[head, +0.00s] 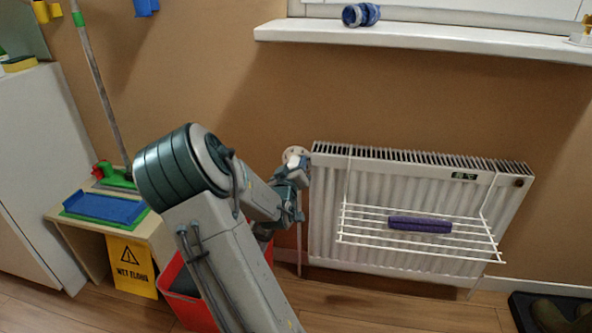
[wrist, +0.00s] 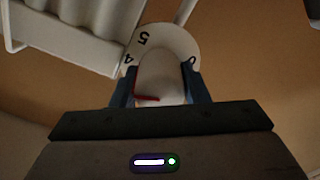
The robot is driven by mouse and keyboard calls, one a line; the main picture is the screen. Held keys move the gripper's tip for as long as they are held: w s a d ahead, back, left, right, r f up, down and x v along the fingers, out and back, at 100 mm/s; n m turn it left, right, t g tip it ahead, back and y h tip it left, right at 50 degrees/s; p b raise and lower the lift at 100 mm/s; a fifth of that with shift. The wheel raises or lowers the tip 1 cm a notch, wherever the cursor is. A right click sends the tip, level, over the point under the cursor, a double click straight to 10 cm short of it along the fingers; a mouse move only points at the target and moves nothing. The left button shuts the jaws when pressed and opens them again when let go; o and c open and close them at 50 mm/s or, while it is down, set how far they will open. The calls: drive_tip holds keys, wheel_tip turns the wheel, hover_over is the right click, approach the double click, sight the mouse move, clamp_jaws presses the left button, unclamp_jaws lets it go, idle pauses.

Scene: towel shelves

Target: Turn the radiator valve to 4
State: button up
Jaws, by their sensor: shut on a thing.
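The radiator valve's round white dial (head: 294,153) is at the upper left end of the radiator (head: 420,162), partly hidden behind my arm. In the wrist view the dial (wrist: 176,36) shows a 4 at its left edge, a 5 above that and part of another figure at the right. The pale valve knob (wrist: 160,72) sits between the two blue-grey fingers of my gripper (wrist: 160,88), which is shut on it. A red mark lies on the knob's near part, towards the left finger. The dial's lower part is hidden by the fingers and knob.
A white wire rack (head: 375,236) with a purple folded towel (head: 420,224) hangs on the radiator's front. A red bin (head: 190,307) stands below my arm. A small table (head: 75,223) with a blue tray (head: 104,207) is at the left. A windowsill (head: 420,38) runs above.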

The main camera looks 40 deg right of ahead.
drive_tip(key=shift+m, duration=0.3)
drive_tip(key=o, duration=0.7)
drive_tip(key=p+v, duration=0.4)
drive_tip(key=v, duration=0.9)
drive_tip(key=shift+s+a, duration=0.25)
